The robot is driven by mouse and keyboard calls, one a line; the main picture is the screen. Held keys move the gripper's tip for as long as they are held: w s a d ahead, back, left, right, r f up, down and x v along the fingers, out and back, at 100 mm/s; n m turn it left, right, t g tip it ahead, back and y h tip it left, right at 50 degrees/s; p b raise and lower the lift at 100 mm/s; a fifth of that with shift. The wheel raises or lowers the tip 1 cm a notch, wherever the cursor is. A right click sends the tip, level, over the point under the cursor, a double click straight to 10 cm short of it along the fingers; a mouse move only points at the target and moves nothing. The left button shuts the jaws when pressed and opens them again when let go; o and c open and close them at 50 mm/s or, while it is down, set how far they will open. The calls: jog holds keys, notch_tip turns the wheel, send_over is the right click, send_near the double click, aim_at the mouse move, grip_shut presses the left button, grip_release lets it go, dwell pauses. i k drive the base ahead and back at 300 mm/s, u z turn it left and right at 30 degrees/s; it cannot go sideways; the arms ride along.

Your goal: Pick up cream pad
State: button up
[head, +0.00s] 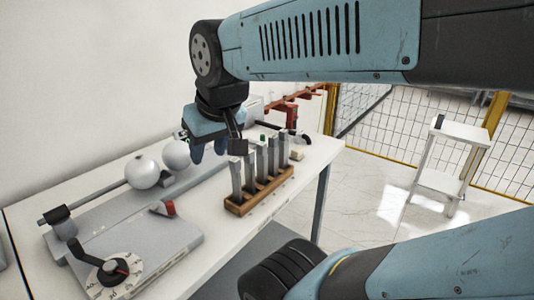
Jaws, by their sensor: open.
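A small cream block, which looks like the cream pad (297,154), lies on the white table just right of a wooden rack, near the table's right edge. My gripper (213,149) hangs from the arm above the table, left of the pad and behind the rack's left end. It is apart from the pad and open, with nothing visible held in it. Its fingers are partly hidden by its own body.
The wooden rack (259,192) holds several upright metal bars between my gripper and the pad. Two white spheres (142,172) and a grey dial device (124,246) stand left. Red fixtures (291,112) stand behind. A white stool (452,131) is on the floor at right.

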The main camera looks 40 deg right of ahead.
aim_at(297, 155)
jog(key=u, duration=0.35)
jog(key=k, duration=1.85)
jog(key=z, duration=0.65)
jog(key=i, duration=1.65)
jog(key=u, duration=0.05)
